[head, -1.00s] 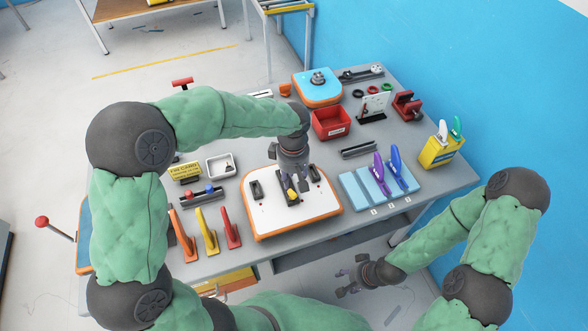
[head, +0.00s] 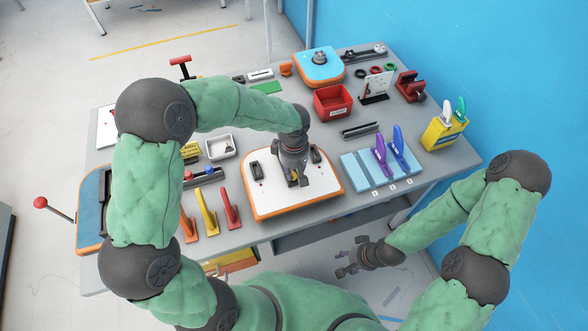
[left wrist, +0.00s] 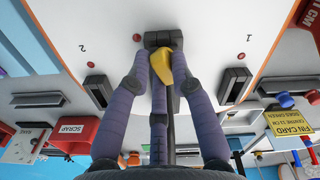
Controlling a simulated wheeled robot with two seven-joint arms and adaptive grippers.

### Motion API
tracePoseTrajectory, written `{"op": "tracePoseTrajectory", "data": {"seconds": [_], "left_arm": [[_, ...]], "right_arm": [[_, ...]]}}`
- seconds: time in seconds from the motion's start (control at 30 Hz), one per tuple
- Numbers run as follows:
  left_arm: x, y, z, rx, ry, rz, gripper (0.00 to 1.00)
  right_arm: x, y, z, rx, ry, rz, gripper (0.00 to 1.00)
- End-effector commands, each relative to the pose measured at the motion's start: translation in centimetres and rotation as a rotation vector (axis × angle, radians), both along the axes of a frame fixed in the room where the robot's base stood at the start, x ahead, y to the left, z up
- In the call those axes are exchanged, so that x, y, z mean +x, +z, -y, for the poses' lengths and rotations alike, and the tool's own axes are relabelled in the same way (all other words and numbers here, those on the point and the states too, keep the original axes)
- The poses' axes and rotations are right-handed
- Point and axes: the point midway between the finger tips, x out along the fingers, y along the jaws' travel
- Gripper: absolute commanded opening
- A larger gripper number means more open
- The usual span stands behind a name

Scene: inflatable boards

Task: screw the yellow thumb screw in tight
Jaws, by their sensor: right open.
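The yellow thumb screw (left wrist: 181,66) sits at a dark block (left wrist: 163,40) on the white, orange-edged board (head: 270,203). In the head view the screw (head: 293,179) is a small yellow patch beneath my left gripper (head: 298,180), which hides most of the block. In the left wrist view the fingers of my left gripper (left wrist: 162,72) point down around the screw, close beside it; whether they press on it is not clear. My right gripper (head: 347,262) is open and empty, low in front of the table, away from the board.
Orange, yellow and red upright tools (head: 208,215) stand left of the board. A blue stand (head: 358,170) with purple and blue handled tools is at right. A red bin (head: 333,101), a white tray (head: 220,147) and a yellow holder (head: 442,133) stand further out.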

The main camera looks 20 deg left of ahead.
Motion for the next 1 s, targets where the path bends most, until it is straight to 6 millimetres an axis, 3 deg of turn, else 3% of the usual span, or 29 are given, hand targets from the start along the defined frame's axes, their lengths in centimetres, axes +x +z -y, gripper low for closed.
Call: {"op": "tracePoseTrajectory", "data": {"seconds": [0.2, 0.23, 0.3, 0.47, 0.77, 1.0], "left_arm": [[0.02, 0.03, 0.01, -0.001, 0.000, 0.001, 0.00], [0.02, 0.03, 0.01, -0.001, 0.000, 0.001, 0.13], [0.03, 0.03, 0.02, -0.001, 0.000, 0.001, 0.00], [0.01, 0.06, 0.02, -0.001, -0.023, 0.001, 0.00], [-0.04, 0.13, 0.09, 0.000, -0.280, 0.001, 0.00], [-0.04, 0.06, 0.10, 0.000, -0.302, 0.001, 0.00]], "right_arm": [[0.00, 0.00, 0.00, 0.000, 0.000, 0.000, 0.48], [0.00, 0.00, 0.00, 0.000, 0.000, 0.000, 0.48], [0.00, 0.00, 0.00, 0.000, 0.000, 0.000, 0.48], [-0.01, 0.10, 0.00, 0.000, 0.000, 0.000, 0.48], [0.00, 0.83, 0.00, 0.000, 0.000, 0.000, 0.48], [0.00, 0.78, 0.00, 0.000, 0.000, 0.000, 0.48]]}}
